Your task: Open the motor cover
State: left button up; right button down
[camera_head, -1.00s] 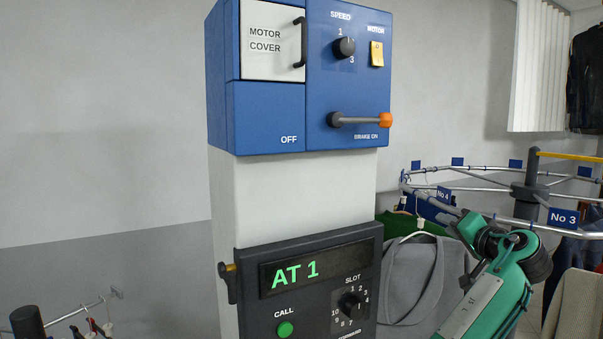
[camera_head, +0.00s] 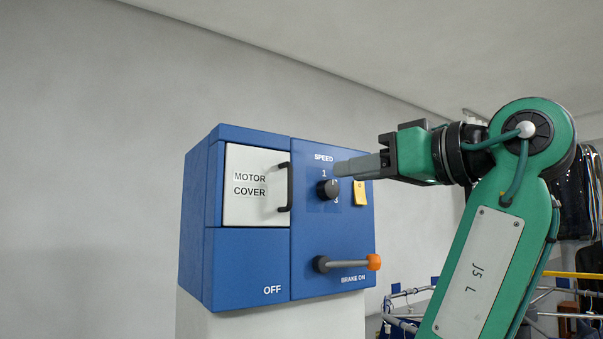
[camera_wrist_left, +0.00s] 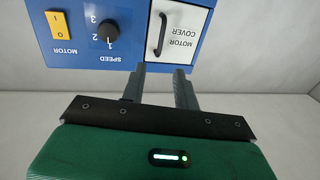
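The motor cover (camera_head: 252,205) is a white panel set in the upper left of the blue control box, lying flush and closed. Its black bar handle (camera_head: 284,187) stands upright along the cover's right edge. In the left wrist view, which is upside down, the cover (camera_wrist_left: 181,45) and handle (camera_wrist_left: 161,34) show beyond the fingers. My right gripper is not seen.
The speed knob (camera_head: 327,189), yellow motor switch (camera_head: 360,192) and orange-tipped brake lever (camera_head: 346,263) stick out of the blue box (camera_head: 330,230) near the gripper. A rail with hanging clothes (camera_head: 400,318) is at lower right. The space left of the box is clear.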

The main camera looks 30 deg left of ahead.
pick_arm(q)
jog(key=p, duration=0.5)
send_near(264, 185)
jog(key=w+a, duration=0.2)
jog(key=w, duration=0.1)
jog(key=shift+a+r, duration=0.2)
jog(key=shift+a, duration=0.55)
jog(key=shift+c, duration=0.4)
jog(key=shift+d, duration=0.1)
grip_shut()
